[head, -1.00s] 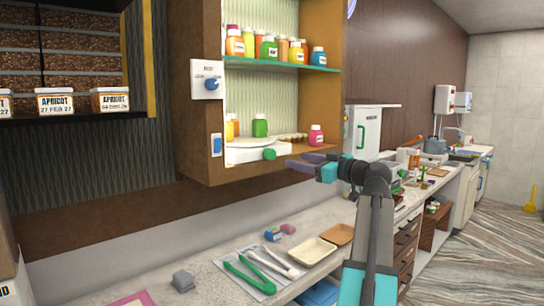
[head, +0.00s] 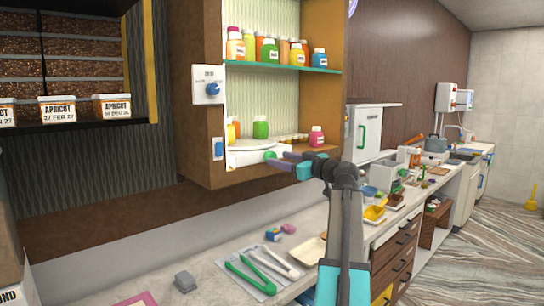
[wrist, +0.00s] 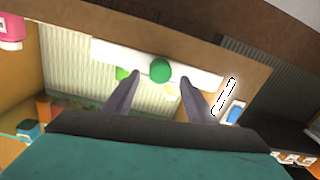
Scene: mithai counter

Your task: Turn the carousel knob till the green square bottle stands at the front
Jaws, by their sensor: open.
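The white carousel (head: 243,158) sits on the lower shelf of the wall cabinet, with its green round knob (head: 269,155) at the front. A green bottle (head: 260,129) stands on it towards the right, and yellow and orange bottles (head: 233,129) stand at its left; I cannot tell which bottle is square. My gripper (head: 277,161) is open and empty in front of the knob. In the wrist view the knob (wrist: 160,72) shows between and just beyond the two fingertips (wrist: 161,82); I cannot tell whether they touch it.
A pink bottle (head: 317,137) stands right of the carousel on the same shelf. A dial switch (head: 211,88) is on the cabinet's left side. Several bottles fill the upper shelf (head: 285,67). Green tongs (head: 250,277) and small items lie on the counter below.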

